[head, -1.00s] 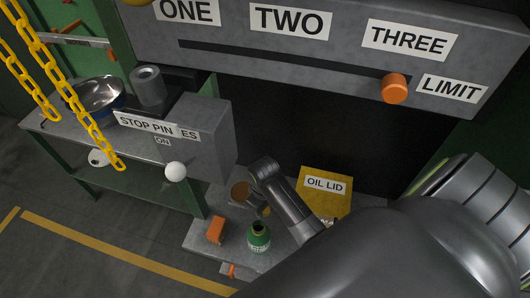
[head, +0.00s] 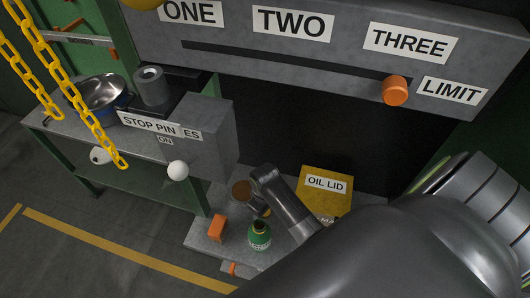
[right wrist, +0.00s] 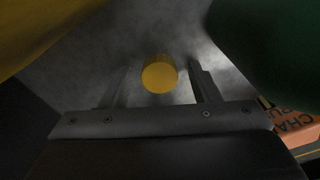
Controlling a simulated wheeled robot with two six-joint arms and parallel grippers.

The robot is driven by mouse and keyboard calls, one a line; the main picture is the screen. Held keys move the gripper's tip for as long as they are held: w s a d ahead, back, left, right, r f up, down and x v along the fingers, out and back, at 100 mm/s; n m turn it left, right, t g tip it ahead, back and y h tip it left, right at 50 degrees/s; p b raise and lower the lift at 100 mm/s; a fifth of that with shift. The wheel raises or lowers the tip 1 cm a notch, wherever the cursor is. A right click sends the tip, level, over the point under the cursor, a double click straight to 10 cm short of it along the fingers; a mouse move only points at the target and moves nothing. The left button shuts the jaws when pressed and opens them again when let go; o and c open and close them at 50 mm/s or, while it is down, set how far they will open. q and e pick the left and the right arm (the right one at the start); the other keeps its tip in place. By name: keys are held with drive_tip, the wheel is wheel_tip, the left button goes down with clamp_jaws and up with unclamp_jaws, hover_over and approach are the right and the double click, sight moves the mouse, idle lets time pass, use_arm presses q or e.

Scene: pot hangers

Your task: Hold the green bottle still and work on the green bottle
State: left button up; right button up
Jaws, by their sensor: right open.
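The green bottle (head: 259,238) stands upright on the low grey bench in the head view, with a dark top and a pale label. My right gripper (head: 262,211) is just behind and above it, small and partly hidden by its own wrist. In the right wrist view the right gripper (right wrist: 158,88) is open, with a yellow round-ended piece (right wrist: 160,76) between its fingers. I cannot tell whether they touch it. A dark green surface (right wrist: 275,40) fills the upper right there, possibly the bottle's side. My left gripper is not in view.
An orange block (head: 217,228) lies left of the bottle. A brown disc (head: 241,190) and a yellow OIL LID panel (head: 334,200) are behind. A grey STOP PIN box (head: 205,140) and yellow chains (head: 75,95) stand at left. An orange knob (head: 396,89) is on the upper panel.

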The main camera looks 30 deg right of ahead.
drive_tip(key=shift+r, duration=0.1)
drive_tip(key=shift+r, duration=0.6)
wheel_tip(320, 180, up, 11)
drive_tip(key=b, duration=0.1)
